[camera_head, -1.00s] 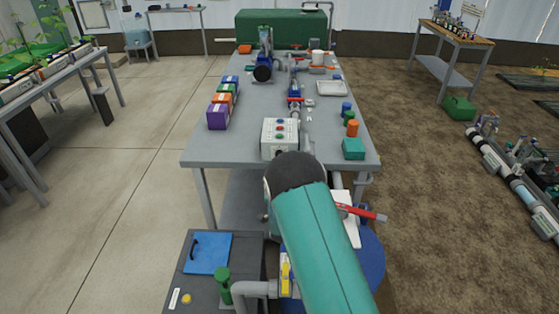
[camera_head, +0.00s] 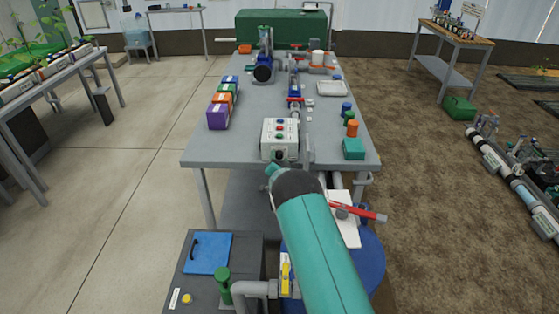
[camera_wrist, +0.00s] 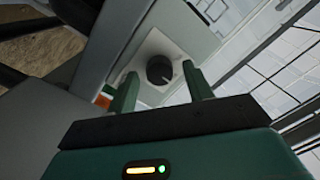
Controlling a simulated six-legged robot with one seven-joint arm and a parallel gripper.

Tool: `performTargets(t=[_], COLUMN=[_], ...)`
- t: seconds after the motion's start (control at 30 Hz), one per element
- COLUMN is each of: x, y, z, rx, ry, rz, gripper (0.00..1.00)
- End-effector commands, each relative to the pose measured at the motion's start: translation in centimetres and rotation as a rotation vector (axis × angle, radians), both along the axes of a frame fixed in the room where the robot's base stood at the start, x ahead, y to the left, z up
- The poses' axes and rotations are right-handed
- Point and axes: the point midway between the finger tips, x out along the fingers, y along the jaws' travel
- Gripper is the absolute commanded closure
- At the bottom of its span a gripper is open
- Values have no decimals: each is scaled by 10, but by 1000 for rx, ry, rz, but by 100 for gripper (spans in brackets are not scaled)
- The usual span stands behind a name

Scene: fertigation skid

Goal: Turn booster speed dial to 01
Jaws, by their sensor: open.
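The dial (camera_wrist: 160,70) is a round black knob on a pale square plate (camera_wrist: 152,43) in the wrist view. A thin light mark runs toward its lower right edge; no number is readable. My gripper (camera_wrist: 160,80) is open, with one green finger on each side of the dial. The fingers appear apart from the knob; I cannot tell how far their tips reach along it. In the head view a light grey control box (camera_head: 281,133) with coloured buttons stands at the near edge of the table.
The grey table (camera_head: 200,150) carries several coloured boxes (camera_head: 218,116) on the left and a teal box (camera_head: 353,149) at right. A red-handled valve (camera_head: 358,212) and blue drum (camera_head: 372,262) lie low beside my arm. Grey pipework (camera_head: 255,289) stands in front.

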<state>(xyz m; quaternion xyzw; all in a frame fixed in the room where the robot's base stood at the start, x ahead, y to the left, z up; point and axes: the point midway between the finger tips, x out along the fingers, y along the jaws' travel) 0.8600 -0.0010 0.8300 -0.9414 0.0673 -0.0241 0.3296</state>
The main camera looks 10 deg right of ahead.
Motion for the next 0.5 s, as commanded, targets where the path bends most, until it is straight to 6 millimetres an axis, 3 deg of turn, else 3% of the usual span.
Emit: performTargets(t=[0.2,0.43,0.5], x=[0,0,0], y=[0,0,0], z=[0,0,0], rx=[0,0,-1], ry=[1,0,0], rz=[-1,0,0], gripper=[49,94,94])
